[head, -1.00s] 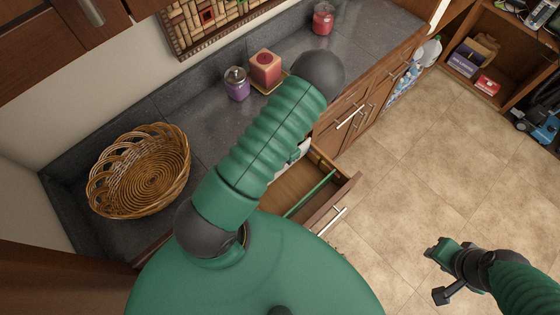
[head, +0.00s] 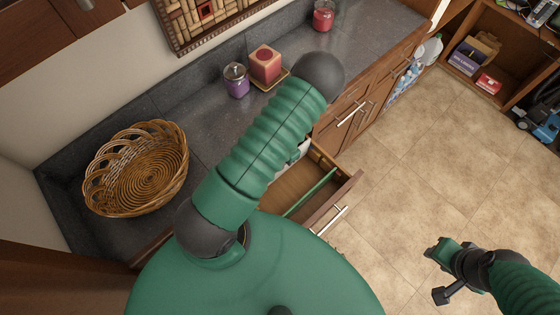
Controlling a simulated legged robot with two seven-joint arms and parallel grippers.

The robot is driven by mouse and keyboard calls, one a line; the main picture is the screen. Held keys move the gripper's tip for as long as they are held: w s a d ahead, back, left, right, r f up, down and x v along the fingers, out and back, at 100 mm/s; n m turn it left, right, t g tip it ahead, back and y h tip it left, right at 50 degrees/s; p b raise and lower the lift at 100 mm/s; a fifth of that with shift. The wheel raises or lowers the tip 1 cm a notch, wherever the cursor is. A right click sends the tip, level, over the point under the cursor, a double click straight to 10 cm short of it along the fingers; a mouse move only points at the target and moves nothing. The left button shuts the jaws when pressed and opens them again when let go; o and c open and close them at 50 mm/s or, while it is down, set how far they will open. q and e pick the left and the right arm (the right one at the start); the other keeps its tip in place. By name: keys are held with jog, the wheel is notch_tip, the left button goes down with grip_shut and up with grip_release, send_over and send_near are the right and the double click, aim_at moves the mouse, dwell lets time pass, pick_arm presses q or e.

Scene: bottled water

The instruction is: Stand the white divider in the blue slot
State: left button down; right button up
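An open wooden drawer (head: 345,199) juts out below the counter, partly hidden by my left arm. A thin green strip (head: 310,194) runs across its inside. A small whitish piece (head: 304,147) shows at the drawer's back beside my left arm; I cannot tell whether it is the white divider. No blue slot can be made out. My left gripper is hidden behind my own arm over the drawer. My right gripper (head: 436,273) is open and empty above the tiled floor at the lower right, well apart from the drawer.
A wicker basket (head: 137,172), a purple jar (head: 236,82), a red candle (head: 265,64) and a red jar (head: 323,16) stand on the dark counter (head: 365,50). Bottled water (head: 408,78) stands by the cabinet end. Shelves (head: 505,60) are at the upper right.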

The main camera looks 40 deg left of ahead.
pick_arm(q)
jog(key=shift+f, duration=0.3)
jog(key=c, duration=1.5)
grip_release()
jog(key=shift+r, duration=0.1)
jog(key=shift+c, duration=0.2)
jog(key=shift+o, duration=0.3)
jog(key=shift+d, duration=0.1)
jog(key=shift+r, duration=0.1)
jog(key=shift+a, duration=0.2)
notch_tip(320, 180, up, 16)
jog(key=w, duration=0.3)
jog(key=shift+d+r, duration=0.2)
jog(key=shift+d, duration=0.15)
jog(key=shift+d, duration=0.1)
